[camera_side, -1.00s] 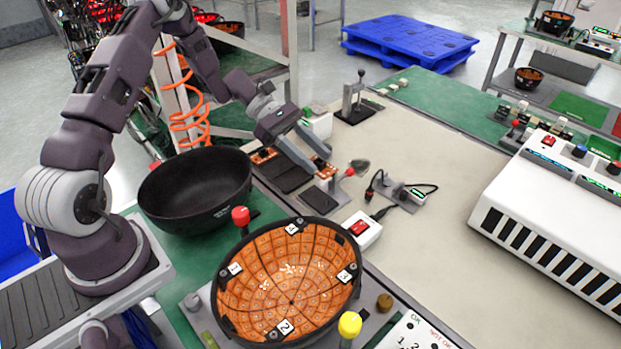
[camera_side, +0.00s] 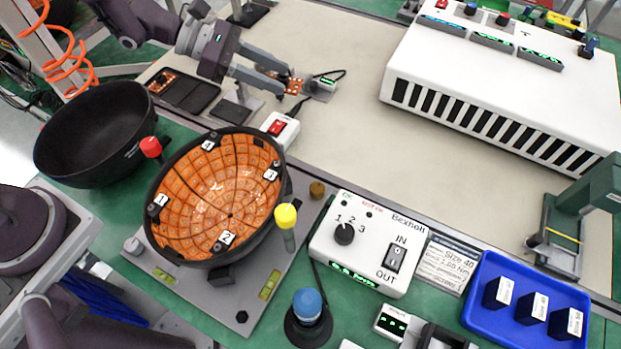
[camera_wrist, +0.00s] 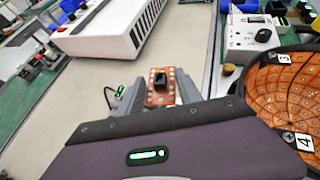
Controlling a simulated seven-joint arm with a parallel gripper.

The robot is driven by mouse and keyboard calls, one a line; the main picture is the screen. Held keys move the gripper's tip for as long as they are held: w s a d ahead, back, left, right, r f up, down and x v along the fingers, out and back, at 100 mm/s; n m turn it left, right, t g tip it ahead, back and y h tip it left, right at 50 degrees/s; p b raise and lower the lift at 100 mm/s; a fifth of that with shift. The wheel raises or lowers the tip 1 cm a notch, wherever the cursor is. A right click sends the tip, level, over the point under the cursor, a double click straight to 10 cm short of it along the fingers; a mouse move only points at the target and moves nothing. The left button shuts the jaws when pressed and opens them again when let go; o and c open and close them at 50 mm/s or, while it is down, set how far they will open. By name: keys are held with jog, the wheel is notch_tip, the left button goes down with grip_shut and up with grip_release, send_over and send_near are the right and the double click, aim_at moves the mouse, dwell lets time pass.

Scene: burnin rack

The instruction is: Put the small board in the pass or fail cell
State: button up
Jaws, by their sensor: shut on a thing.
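The small orange board (camera_side: 293,87) carries a black block and has pale dots along its edges. My gripper (camera_side: 286,86) is shut on it and holds it over the beige bench top. In the wrist view the board (camera_wrist: 160,88) sits between the two grey fingers, its black block facing the camera. A small tester (camera_side: 321,86) with a green display and a black cable is right beside the board; I cannot tell whether they touch. A black tray (camera_side: 192,93) lies left of my gripper, with another orange piece at its left end. No cell marked pass or fail is readable.
A dark pad (camera_side: 236,106) and a white box with a red switch (camera_side: 280,129) lie in front of my gripper. A bowl lined with orange boards (camera_side: 215,195) and a black bowl (camera_side: 95,135) stand nearer. A large white machine (camera_side: 500,80) stands right; the beige bench between is clear.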

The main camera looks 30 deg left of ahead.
aim_at(348, 161)
jog(key=d+f+m+g+h, duration=0.1)
jog(key=d+f+m+g, duration=0.15)
jog(key=d, duration=1.55)
jog(key=f, duration=1)
jog(key=shift+s+f, duration=0.2)
jog(key=shift+s, duration=0.2)
jog(key=shift+f, duration=0.1)
jog(key=o, duration=1.3)
jog(key=shift+o, duration=0.2)
jog(key=shift+a+r, duration=0.2)
jog(key=shift+r, duration=0.05)
jog(key=v, duration=1.1)
jog(key=shift+s+a+r, duration=0.1)
jog(key=shift+a, duration=0.15)
